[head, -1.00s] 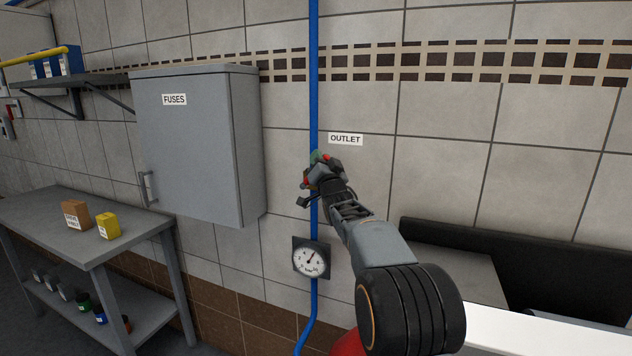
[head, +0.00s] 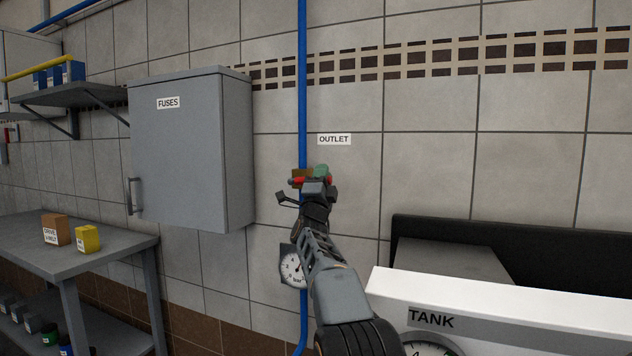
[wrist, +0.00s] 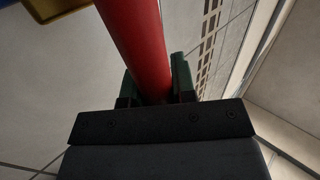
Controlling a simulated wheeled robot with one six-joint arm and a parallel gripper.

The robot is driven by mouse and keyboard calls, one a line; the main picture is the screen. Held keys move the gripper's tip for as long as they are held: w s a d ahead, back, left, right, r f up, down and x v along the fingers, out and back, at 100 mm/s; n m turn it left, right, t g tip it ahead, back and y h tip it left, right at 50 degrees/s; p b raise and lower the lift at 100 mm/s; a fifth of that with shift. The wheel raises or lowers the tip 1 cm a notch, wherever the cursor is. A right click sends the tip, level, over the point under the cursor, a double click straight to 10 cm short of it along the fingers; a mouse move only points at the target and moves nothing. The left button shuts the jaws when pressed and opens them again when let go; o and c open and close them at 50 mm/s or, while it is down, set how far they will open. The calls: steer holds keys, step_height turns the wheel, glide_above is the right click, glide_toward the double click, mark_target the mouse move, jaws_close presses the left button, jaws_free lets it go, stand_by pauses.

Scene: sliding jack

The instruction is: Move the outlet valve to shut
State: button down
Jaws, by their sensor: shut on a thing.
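The outlet valve sits on the vertical blue pipe (head: 302,80), just below and left of the OUTLET label (head: 334,140). Its brass-coloured body (head: 302,173) shows beside my gripper (head: 321,172). Its red lever (head: 294,181) looks roughly level, reaching right across from the pipe, though my gripper covers much of it. In the wrist view the red lever (wrist: 143,40) runs between the two green fingers, which are shut on it. A yellow-brass piece (wrist: 55,10) shows at the top left there.
A grey FUSES cabinet (head: 190,150) hangs left of the pipe. A gauge (head: 292,267) sits on the pipe below the valve, partly behind my arm. A white TANK panel (head: 500,315) stands at the lower right. A grey bench (head: 110,255) is at the left.

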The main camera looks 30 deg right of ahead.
steer(key=shift+f+m+g+h+b, duration=0.4)
steer(key=shift+m+g+h, duration=0.3)
steer(key=shift+m+g, duration=0.25)
steer(key=shift+f+m, duration=0.15)
steer(key=shift+m, duration=0.3)
steer(key=c, duration=1.2)
jaws_free()
steer(key=b+v, duration=0.3)
steer(key=v, duration=1)
steer(key=shift+s+a+f, duration=0.1)
steer(key=shift+a+f, duration=0.15)
steer(key=shift+f, duration=0.05)
